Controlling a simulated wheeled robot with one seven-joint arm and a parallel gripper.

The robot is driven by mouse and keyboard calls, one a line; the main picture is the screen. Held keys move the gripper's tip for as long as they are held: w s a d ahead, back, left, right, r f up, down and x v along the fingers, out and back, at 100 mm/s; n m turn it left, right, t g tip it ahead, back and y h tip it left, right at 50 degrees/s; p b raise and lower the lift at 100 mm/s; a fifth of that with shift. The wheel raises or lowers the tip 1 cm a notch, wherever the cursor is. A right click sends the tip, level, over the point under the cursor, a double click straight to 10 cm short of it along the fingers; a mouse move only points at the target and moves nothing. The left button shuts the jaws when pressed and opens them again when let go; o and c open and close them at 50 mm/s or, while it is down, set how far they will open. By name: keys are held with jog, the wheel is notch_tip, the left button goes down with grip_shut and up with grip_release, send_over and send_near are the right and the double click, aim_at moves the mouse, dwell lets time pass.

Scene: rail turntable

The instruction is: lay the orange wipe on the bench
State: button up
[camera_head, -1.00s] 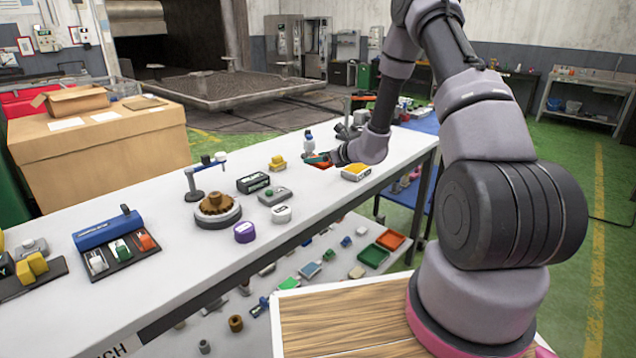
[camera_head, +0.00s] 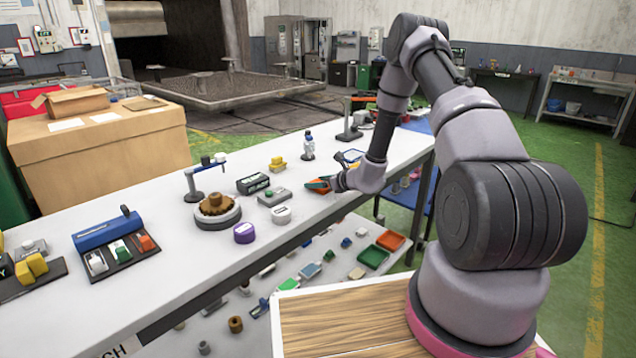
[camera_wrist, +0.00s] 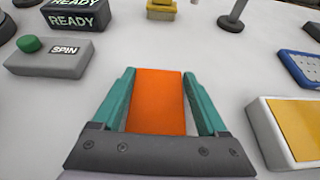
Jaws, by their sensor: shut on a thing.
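My gripper (camera_head: 321,183) is at the near right part of the white bench (camera_head: 190,264), low over its top. In the wrist view my gripper (camera_wrist: 159,98) has its two teal fingers on either side of a flat orange wipe (camera_wrist: 158,103), shut on it. The wipe lies between the fingers and reaches to about the fingertips. In the head view only a small bit of orange shows by the fingers. I cannot tell whether the wipe touches the bench top.
Left of my gripper are a grey SPIN button box (camera_wrist: 48,57) and READY signs (camera_wrist: 76,14). On the right are a white box with a yellow top (camera_wrist: 290,128) and a blue-edged item (camera_wrist: 302,68). Bare bench lies just ahead of the fingers.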

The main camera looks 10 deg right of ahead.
jog(key=o, duration=1.2)
jog(key=shift+o, duration=0.2)
jog(key=shift+r, duration=0.1)
jog(key=v, duration=1.2)
jog(key=s+a+r+n+g+y, duration=0.1)
jog(key=s+a+r+n+g, duration=0.15)
jog(key=s+r+n, duration=0.4)
jog(key=s+a+r+n+g+y, duration=0.1)
jog(key=s+a+r+n+g, duration=0.2)
jog(key=r, duration=0.7)
jog(key=s+a+r+n+g+y, duration=0.15)
jog(key=s+a+r+n, duration=0.3)
jog(key=r, duration=0.45)
jog(key=s+d+r+n+t+h, duration=0.1)
jog(key=s+d+r+n+h, duration=0.3)
jog(key=s, duration=0.5)
jog(key=s+d+r+n+t+h, duration=0.2)
jog(key=s+d+r+n+h, duration=0.3)
jog(key=s+r, duration=0.3)
jog(key=shift+s+d+n, duration=0.35)
jog(key=shift+n, duration=0.45)
